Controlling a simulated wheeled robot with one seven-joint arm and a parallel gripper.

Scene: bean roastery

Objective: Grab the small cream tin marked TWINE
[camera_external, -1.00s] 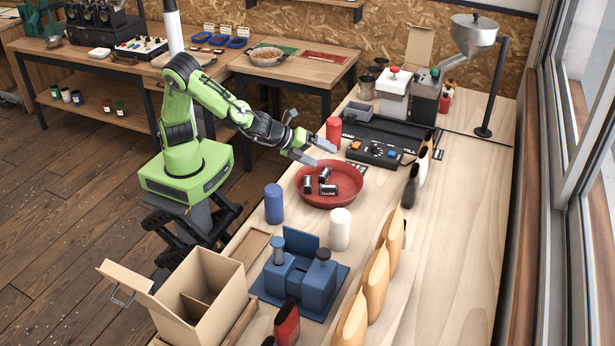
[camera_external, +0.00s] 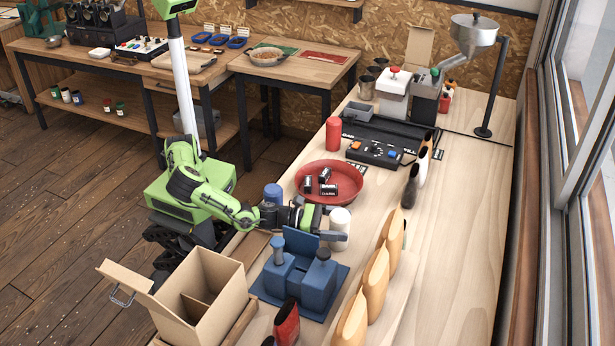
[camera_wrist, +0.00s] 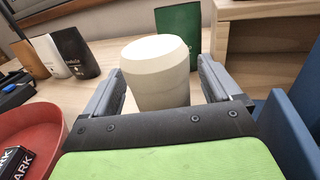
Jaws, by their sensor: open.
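A small cream tin (camera_external: 340,226) stands upright on the light wooden bench, in front of the red bowl. In the wrist view the cream tin (camera_wrist: 156,80) fills the space between my fingers, and no marking can be read on it. My gripper (camera_wrist: 158,72) is open, with one finger on each side of the tin and a visible gap on the left. In the external view my gripper (camera_external: 326,220) is low at the tin's left side. The tin's base is hidden behind my gripper in the wrist view.
The red bowl (camera_external: 352,170) with dark, labelled canisters (camera_external: 328,189) is just behind. A blue tin (camera_external: 273,194) stands left, partly behind my arm. The blue stand (camera_external: 312,285) is close in front. Upright pouches (camera_external: 376,275) line the right. Bare bench (camera_external: 455,230) lies beyond them.

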